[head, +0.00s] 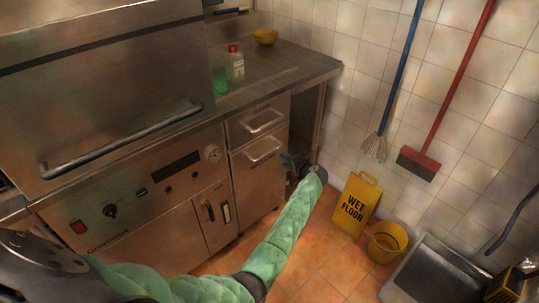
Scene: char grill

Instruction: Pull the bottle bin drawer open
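Two steel drawer fronts are stacked at the right end of the counter. The upper drawer (243,128) and the lower drawer (244,166) each have a bar handle, and both look closed. I cannot read a label that tells which is the bottle bin drawer. My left gripper (292,162), at the end of the green-sleeved arm, is beside the right edge of the lower drawer front, to the right of its handle (263,151). It looks apart from that handle. Its fingers are small and dark, so their opening is unclear. My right gripper is not in view.
A charbroiler with a long handle bar (120,140) stands left of the drawers. A red-capped bottle (236,64), green item (219,82) and yellow bowl (265,37) sit on the counter. A wet-floor sign (358,198) and yellow bucket (387,242) stand on the floor at right.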

